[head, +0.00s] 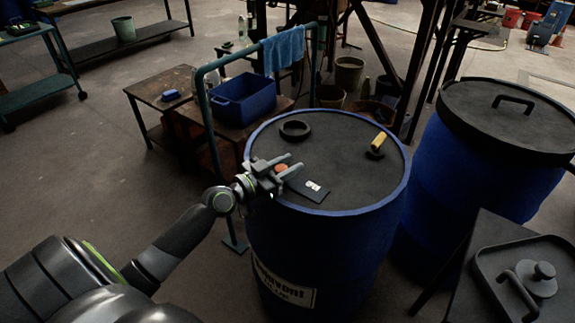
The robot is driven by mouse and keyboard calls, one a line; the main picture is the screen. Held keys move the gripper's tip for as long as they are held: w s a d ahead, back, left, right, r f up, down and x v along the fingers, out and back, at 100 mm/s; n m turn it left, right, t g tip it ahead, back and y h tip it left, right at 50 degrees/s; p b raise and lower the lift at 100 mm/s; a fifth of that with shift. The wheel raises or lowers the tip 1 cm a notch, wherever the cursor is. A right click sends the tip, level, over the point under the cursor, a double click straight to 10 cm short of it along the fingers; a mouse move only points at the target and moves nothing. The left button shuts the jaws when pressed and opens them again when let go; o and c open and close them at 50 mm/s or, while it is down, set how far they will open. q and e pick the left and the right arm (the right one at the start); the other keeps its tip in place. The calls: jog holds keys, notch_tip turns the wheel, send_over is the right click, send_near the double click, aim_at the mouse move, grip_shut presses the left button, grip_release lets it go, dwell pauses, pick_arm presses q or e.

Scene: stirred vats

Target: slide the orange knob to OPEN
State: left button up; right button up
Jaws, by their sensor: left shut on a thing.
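The orange knob (281,168) shows between the fingers of my left gripper (285,170), which is shut on it. The knob sits at the left part of the dark top of a blue vat (330,240). A dark slide plate (308,189) with a small white marking lies just right of and below the gripper; the marking is too small to read. The fingers hide part of the knob. My right gripper is not in view.
A black ring (295,130) and a yellow-handled part (378,144) stand on the vat top. A second lidded vat (470,185) is at right. A teal rail (208,125) with a blue towel (284,48) and a blue tub (242,99) stand behind. A grey lid with handle (535,280) lies at lower right.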

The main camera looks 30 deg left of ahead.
aim_at(312, 188)
pick_arm(q)
jog(key=shift+d, duration=0.15)
grip_shut()
jog(key=d, duration=0.2)
jog(key=d+p, duration=0.1)
jog(key=d, duration=0.3)
jog(key=shift+s, duration=0.25)
jog(key=shift+d, duration=0.45)
jog(key=shift+f, duration=0.1)
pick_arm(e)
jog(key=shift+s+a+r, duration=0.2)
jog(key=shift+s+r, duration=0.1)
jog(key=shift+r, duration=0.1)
pick_arm(q)
jog(key=o, duration=0.6)
grip_release()
jog(key=shift+c, duration=0.2)
jog(key=o, duration=0.5)
jog(key=shift+d, duration=0.2)
jog(key=shift+c, duration=0.2)
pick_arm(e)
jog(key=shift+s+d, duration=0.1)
pick_arm(q)
jog(key=shift+a, duration=0.1)
